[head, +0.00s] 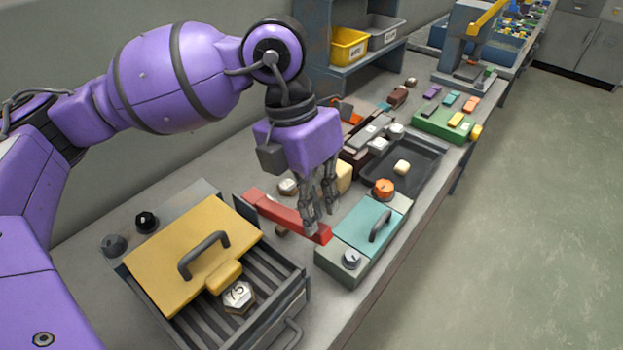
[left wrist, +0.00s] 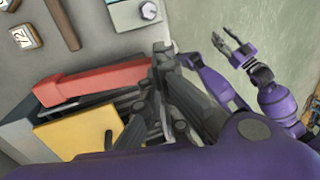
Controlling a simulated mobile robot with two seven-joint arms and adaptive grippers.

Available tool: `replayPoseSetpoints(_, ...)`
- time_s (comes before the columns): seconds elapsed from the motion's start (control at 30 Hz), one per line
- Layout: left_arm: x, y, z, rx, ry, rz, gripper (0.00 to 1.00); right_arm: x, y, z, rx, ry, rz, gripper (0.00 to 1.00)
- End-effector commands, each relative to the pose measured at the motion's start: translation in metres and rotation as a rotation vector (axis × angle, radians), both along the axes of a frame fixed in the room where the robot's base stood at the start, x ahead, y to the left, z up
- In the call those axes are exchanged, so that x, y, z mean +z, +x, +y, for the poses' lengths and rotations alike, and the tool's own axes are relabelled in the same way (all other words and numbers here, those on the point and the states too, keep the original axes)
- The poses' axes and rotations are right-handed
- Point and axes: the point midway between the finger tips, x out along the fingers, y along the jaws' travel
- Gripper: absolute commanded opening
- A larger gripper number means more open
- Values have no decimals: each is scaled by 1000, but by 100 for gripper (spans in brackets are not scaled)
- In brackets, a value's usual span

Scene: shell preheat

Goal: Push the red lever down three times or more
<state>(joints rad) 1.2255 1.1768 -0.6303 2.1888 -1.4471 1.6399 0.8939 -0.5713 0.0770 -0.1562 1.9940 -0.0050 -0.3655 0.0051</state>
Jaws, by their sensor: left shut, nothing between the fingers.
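The red lever (head: 284,212) is a long bar between the yellow-lidded box and the teal-lidded box. In the left wrist view the red lever (left wrist: 92,82) runs up to the fingers. My left gripper (head: 321,222) points down at the lever's near right end, shut and empty. Its fingertips (left wrist: 161,52) look very close to that end; whether they touch it I cannot tell. How far the lever is tilted is unclear. My right gripper (left wrist: 232,38) is open and empty, well away from the lever.
The yellow lid (head: 170,254) with a dark handle covers part of a slotted grey box, with a hexagonal piece marked 75 (head: 238,297) on the slots. The teal-lidded box (head: 365,228) stands right of the lever. A dark tray (head: 428,160) lies behind it.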

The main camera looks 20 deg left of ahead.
Motion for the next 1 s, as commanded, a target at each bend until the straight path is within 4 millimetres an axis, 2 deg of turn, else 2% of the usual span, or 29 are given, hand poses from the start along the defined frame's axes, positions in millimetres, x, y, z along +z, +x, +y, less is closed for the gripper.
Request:
replayPoseSetpoints(0.13,-8,-1,-2,0,0,1,0,1,1,0,0,0,-2,40)
replayPoseSetpoints(0.53,-14,-2,-4,-1,0,3,0,-3,-3,0,0,0,6,40)
replayPoseSetpoints(0.8,-73,-9,-22,-3,-1,13,0,-30,-21,0,7,-5,48,40)
replayPoseSetpoints(0.9,-88,-10,-24,-1,0,11,0,-37,-23,0,10,-8,57,40)
replayPoseSetpoints(1.0,-93,-10,-24,-1,0,6,0,-38,-18,0,13,-9,52,40)
